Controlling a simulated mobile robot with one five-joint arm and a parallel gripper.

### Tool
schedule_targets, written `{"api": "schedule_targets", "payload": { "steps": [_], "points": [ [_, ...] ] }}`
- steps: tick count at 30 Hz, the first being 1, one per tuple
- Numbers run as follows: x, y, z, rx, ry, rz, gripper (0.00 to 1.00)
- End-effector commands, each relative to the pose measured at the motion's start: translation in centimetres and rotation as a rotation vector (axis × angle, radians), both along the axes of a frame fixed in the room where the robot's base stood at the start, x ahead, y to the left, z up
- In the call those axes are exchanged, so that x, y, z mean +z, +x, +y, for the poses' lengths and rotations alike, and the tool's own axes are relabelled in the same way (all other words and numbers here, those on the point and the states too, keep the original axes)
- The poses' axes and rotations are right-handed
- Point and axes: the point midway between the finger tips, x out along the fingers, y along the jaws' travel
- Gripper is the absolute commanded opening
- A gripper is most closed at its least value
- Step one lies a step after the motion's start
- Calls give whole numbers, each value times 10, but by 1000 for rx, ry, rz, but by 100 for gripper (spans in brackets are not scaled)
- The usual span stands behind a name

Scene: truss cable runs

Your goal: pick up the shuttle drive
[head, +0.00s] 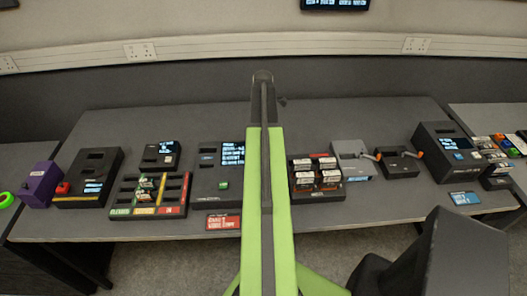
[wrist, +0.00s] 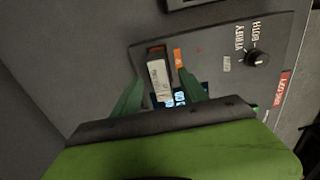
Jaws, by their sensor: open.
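A small block with a white label and a brown end (wrist: 158,75), which looks like the shuttle drive, stands in a dark panel (wrist: 215,50) in the wrist view. My gripper (wrist: 161,78) is open, with one green finger on the left of the block and one on the right. I cannot tell whether either finger touches it. The lower part of the block is close to the gripper body and a lit blue display (wrist: 180,98). In the head view my arm points away over the desk and my gripper cannot be made out.
The panel carries an orange tag (wrist: 179,59) beside the block and a black knob (wrist: 258,58). In the head view the desk (head: 370,205) holds a rack of labelled drives (head: 316,191), a grey device (head: 351,160), a large black unit (head: 443,152) and a purple box (head: 39,184).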

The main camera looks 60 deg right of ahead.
Motion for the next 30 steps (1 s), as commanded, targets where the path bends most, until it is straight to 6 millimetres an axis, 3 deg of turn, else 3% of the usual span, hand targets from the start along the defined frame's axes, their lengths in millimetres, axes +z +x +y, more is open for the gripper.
{"api": "schedule_targets", "payload": {
  "steps": [5,15,22,30],
  "points": [
    [-4,0,0,0,0,0,51],
    [-54,1,1,0,0,0,51],
    [-51,1,0,0,0,0,51],
    [-51,1,0,0,0,0,18]
  ]
}}
